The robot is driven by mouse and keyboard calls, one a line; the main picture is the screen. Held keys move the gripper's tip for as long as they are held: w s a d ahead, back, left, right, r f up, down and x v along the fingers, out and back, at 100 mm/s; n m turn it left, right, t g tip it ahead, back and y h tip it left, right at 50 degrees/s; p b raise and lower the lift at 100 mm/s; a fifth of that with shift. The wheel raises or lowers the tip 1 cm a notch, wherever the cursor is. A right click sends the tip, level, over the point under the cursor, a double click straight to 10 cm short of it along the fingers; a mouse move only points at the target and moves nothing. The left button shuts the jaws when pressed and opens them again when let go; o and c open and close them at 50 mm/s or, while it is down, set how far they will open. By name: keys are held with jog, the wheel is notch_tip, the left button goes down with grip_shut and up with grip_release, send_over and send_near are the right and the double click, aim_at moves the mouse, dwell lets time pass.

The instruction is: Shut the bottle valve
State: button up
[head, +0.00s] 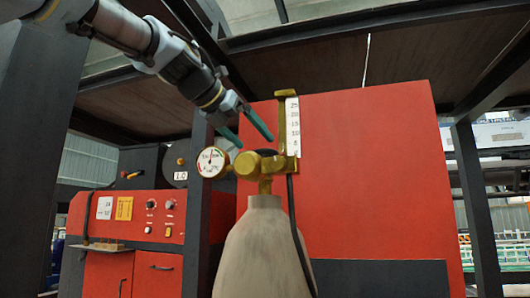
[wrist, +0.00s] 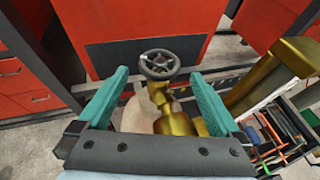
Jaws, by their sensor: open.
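The gas bottle (head: 264,250) stands upright, pale and tan, in the lower middle of the head view. A brass valve body (head: 248,166) sits on its neck, with a round gauge (head: 212,162) on its left side and a flow tube with a white scale (head: 292,127) on its right. The dark round handwheel (wrist: 159,65) shows in the wrist view, beyond and between the fingertips; in the head view it is mostly hidden behind the brass. My gripper (head: 245,130) is open above the valve, its teal fingers apart. In the wrist view my gripper (wrist: 160,85) has nothing between its fingertips touching them.
A red panel (head: 370,180) stands behind the bottle. A red cabinet (head: 130,240) with knobs and labels is at the left. A black hose (head: 298,230) hangs down the bottle's right side. Dark posts (head: 477,210) and overhead beams frame the space.

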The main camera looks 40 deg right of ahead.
aim_at(264, 153)
jog(key=p+x, duration=0.1)
jog(key=x, duration=0.5)
jog(key=shift+d+f, duration=0.2)
jog(key=c, duration=1.2)
